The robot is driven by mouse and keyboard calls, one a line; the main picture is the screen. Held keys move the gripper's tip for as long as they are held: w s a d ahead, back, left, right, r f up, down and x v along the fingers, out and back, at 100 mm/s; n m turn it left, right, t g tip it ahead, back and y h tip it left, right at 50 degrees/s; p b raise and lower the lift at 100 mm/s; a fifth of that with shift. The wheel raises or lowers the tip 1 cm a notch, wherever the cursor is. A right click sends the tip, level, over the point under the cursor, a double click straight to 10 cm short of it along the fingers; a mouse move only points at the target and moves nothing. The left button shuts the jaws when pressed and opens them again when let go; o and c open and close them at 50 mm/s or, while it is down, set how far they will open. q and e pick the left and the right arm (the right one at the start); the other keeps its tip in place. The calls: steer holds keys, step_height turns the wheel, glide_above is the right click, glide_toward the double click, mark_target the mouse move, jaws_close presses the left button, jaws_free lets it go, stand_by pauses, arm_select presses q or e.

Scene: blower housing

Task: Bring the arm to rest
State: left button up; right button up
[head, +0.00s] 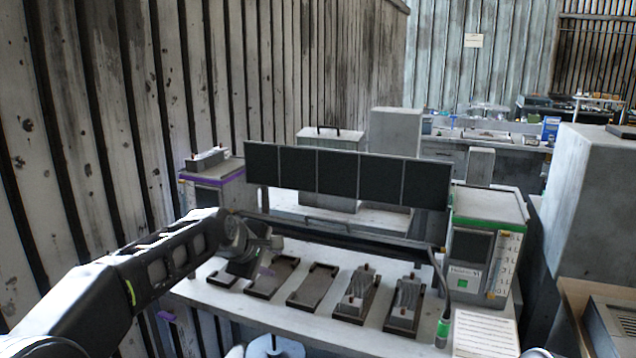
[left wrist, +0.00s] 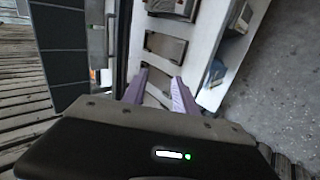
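My left arm comes in from the left in the head view. Its gripper (head: 262,262) is over the left end of the white table, above the leftmost dark trays. In the left wrist view my left gripper (left wrist: 158,90) shows two purple fingers set apart with nothing between them, with the table and trays beyond. My right gripper does not show in either view.
A row of dark trays (head: 313,287) lies on the white table (head: 270,312); the two right ones hold grey parts (head: 406,298). Black panels (head: 340,176) stand behind. A green-topped instrument (head: 483,250) and a sheet of paper (head: 484,335) are at the right.

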arm_select(q)
steer(key=d+f+m, duration=0.4)
steer(key=f+m, duration=0.3)
steer(key=f, duration=0.2)
steer(key=s+f+m+g, duration=0.1)
steer(key=s+f, duration=0.3)
steer(key=f, duration=0.3)
steer(key=s+f+m, duration=0.2)
steer(key=s+f, duration=0.1)
steer(key=f, duration=0.4)
steer(key=s+f+m+g, duration=0.1)
steer(key=s+f, duration=0.3)
steer(key=f, duration=0.2)
steer(key=s+f+g, duration=0.2)
steer(key=s+f, duration=0.4)
steer(key=s, duration=0.5)
steer(key=s+f+g, duration=0.2)
steer(key=s+f, duration=0.4)
steer(key=s, duration=0.5)
steer(key=s+f+g, duration=0.2)
steer(key=s+f, duration=0.5)
steer(key=s, duration=0.4)
steer(key=shift+a+m+h, duration=0.25)
steer(key=shift+m+h, duration=0.05)
steer(key=shift+h, duration=0.1)
steer(key=shift+w, duration=0.1)
